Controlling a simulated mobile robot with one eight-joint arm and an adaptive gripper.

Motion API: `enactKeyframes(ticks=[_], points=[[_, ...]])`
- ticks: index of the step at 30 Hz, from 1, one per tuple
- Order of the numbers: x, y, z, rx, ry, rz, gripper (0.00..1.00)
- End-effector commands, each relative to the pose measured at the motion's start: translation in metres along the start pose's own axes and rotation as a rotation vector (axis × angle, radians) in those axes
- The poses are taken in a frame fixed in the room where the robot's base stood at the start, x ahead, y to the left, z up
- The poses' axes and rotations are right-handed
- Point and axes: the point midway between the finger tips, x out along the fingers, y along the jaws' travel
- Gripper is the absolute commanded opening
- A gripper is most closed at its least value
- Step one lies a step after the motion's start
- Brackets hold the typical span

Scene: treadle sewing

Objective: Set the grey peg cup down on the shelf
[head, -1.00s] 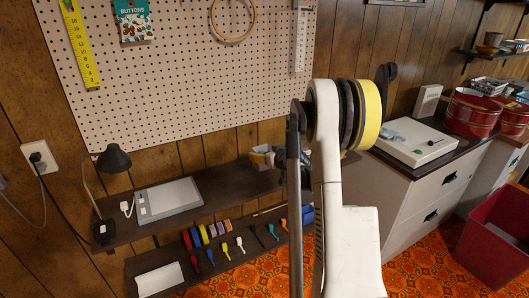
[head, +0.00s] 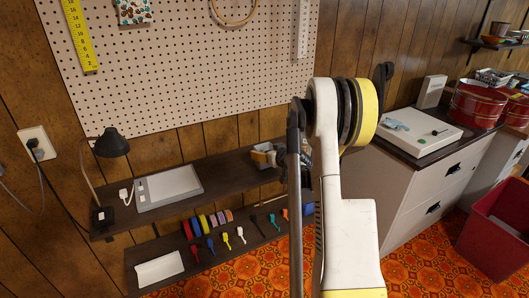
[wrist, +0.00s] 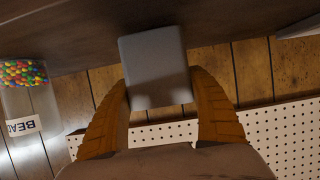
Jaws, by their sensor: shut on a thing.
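The grey peg cup (wrist: 155,65) is between the two tan fingers of my gripper (wrist: 160,88) in the wrist view. The fingers are shut on its sides. In the head view the cup and fingers show small at the right part of the upper dark wooden shelf (head: 225,168), partly hidden by my arm. The shelf's dark surface (wrist: 60,25) fills the top of the wrist view, and the cup's far end overlaps it. I cannot tell whether the cup touches the shelf.
A clear jar of coloured beads (wrist: 28,105) is left of the gripper in the wrist view. A black lamp (head: 110,143) and a flat grey box (head: 168,187) stand on the upper shelf's left. The lower shelf (head: 225,245) holds spools and coloured tools. Pegboard (head: 180,70) is behind.

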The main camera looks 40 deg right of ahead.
Motion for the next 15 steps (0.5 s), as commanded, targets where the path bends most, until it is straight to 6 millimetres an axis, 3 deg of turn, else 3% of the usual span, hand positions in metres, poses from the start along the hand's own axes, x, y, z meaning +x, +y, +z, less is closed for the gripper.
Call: enactKeyframes(ticks=[13, 14, 15], points=[[0.0032, 0.0, 0.0076, 0.0, 0.0, 0.0, 0.24], [0.0031, 0.0, 0.0075, 0.0, 0.0, 0.0, 0.71], [0.0031, 0.0, 0.0074, 0.0, 0.0, 0.0, 0.83]])
